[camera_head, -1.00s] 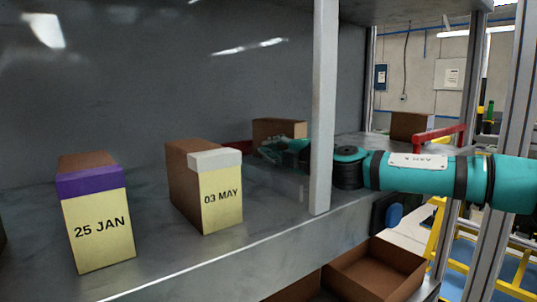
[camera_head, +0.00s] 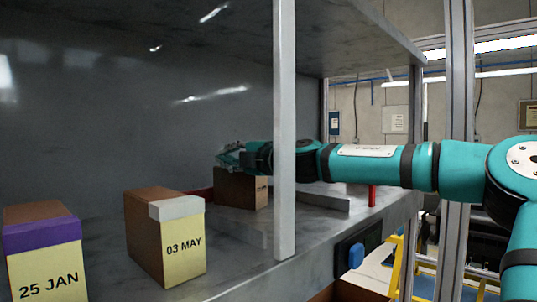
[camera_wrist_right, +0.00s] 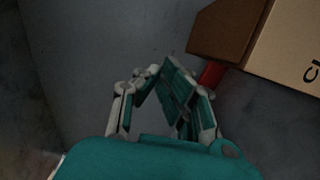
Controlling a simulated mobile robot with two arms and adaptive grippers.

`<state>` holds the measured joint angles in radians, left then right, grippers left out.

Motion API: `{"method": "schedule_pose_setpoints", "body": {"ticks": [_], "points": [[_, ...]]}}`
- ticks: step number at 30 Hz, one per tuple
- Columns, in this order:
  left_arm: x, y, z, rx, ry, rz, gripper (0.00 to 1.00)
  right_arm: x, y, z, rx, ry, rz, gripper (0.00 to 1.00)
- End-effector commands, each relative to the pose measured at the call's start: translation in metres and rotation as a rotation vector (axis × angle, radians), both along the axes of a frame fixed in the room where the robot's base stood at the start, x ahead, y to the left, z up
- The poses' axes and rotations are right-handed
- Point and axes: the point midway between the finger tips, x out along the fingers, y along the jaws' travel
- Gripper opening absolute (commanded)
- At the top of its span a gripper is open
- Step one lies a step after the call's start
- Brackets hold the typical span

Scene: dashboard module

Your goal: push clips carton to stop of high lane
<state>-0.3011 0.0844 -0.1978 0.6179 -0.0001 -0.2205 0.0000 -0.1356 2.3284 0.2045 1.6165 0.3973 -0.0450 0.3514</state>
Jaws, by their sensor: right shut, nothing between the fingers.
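A brown carton (camera_head: 240,190) stands upright on the shelf behind the grey post. In the right wrist view the carton (camera_wrist_right: 226,32) is at the upper right, with the start of a word, seemingly "CL", on its lighter face. My right gripper (camera_head: 232,156) is at the carton's upper back edge in the head view; its fingers (camera_wrist_right: 160,70) are shut and empty, left of the carton in the wrist view. I cannot tell whether they touch it. A red strip (camera_head: 200,194) shows beside the carton, also in the wrist view (camera_wrist_right: 211,75). My left gripper is not in view.
A "03 MAY" carton (camera_head: 165,238) and a "25 JAN" carton (camera_head: 42,255) stand on the shelf at the left. A grey upright post (camera_head: 284,130) stands before my right arm. A low grey rail (camera_head: 322,200) and a red post (camera_head: 372,195) are at the right.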

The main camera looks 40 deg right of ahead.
Motion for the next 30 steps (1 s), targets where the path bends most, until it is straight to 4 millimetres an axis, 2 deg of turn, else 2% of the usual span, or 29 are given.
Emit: {"method": "schedule_pose_setpoints", "body": {"ticks": [1,4,16,24,30], "points": [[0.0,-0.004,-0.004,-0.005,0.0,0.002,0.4,0.001,-0.003,0.007,-0.006,-0.002,-0.004,0.0],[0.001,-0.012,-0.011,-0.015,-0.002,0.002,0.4,0.012,-0.029,0.002,0.001,0.0,-0.004,0.0],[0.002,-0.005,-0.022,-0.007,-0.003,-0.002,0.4,0.046,-0.115,0.002,-0.001,0.002,-0.002,0.0],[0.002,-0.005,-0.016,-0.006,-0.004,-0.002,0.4,0.064,-0.158,0.005,0.0,0.003,-0.001,0.0],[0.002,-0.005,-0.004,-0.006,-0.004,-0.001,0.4,0.074,-0.181,0.006,0.0,0.003,0.0,0.0]]}}
